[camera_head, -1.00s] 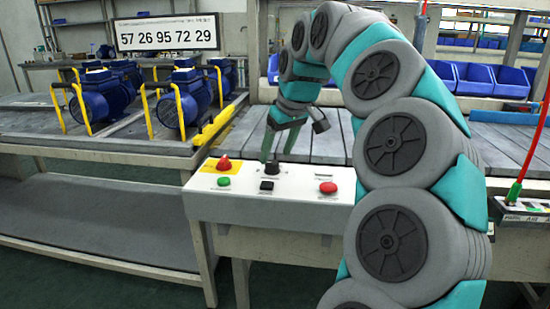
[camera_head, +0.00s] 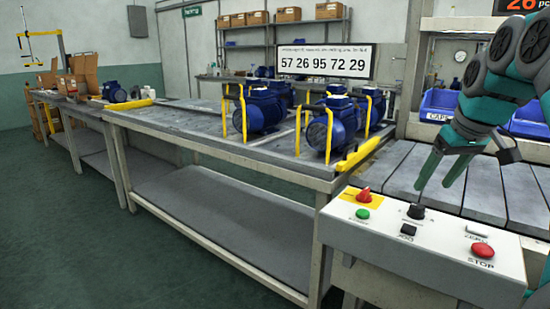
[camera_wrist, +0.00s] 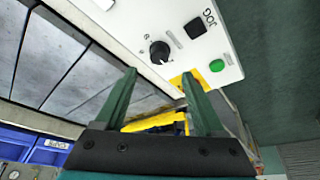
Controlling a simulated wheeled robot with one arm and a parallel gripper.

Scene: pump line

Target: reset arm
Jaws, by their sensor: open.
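My gripper (camera_head: 433,187) is open and empty, its two green fingers pointing down over the area behind the white control panel (camera_head: 440,245). The fingertips appear a little above and to the right of the black knob (camera_head: 416,211) in the head view, apart from it. In the wrist view my gripper (camera_wrist: 160,75) has nothing between its fingers, and the knob (camera_wrist: 160,52) lies just beyond them. My arm folds in from the right edge of the head view, and most of it is out of frame.
The panel also carries a red stop button (camera_head: 483,250), a green button (camera_head: 362,213), a black jog button (camera_head: 408,230) and a red switch (camera_head: 363,194). Several blue pumps (camera_head: 265,107) stand on the bench (camera_head: 215,125) at left. Blue bins (camera_head: 440,104) stand behind. Floor at left is clear.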

